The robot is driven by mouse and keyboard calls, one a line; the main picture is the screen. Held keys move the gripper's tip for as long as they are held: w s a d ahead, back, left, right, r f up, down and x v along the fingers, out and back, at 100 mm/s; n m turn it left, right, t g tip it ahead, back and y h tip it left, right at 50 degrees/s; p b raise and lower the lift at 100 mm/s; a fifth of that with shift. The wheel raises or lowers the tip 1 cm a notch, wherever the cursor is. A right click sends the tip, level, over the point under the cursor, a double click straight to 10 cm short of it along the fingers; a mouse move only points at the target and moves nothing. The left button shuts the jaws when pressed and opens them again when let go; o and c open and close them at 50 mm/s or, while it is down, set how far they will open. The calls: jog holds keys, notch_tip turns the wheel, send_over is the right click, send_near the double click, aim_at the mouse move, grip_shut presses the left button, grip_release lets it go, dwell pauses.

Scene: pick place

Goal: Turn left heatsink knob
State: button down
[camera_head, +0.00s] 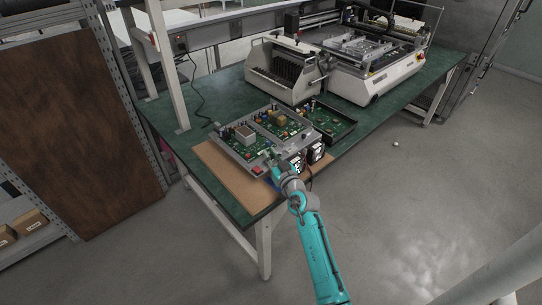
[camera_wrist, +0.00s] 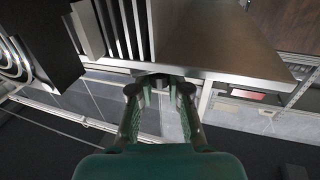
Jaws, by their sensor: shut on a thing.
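The electronics unit (camera_head: 238,152) with a green circuit board lies on the table's near end. In the wrist view, pale heatsink fins (camera_wrist: 112,28) stand at the upper left, beside a brown surface. My gripper (camera_wrist: 159,92) is at the metal edge beside the fins; its fingers are shut on a small dark knob (camera_wrist: 158,79) at that edge. The fingertips partly hide the knob, and its turned angle cannot be told. In the head view my gripper (camera_head: 273,161) is at the unit's near edge, and the knob is hidden there.
Black fans (camera_head: 316,152) sit right of my gripper, close to my arm. A brown mat (camera_head: 213,157) lies under the unit on the green table (camera_head: 163,117). A dark tray with a board (camera_head: 332,121) and white machines (camera_head: 375,82) stand farther back. The floor at right is mostly clear.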

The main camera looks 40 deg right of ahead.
jog(key=c, duration=1.1)
grip_release()
jog(key=v, duration=1.2)
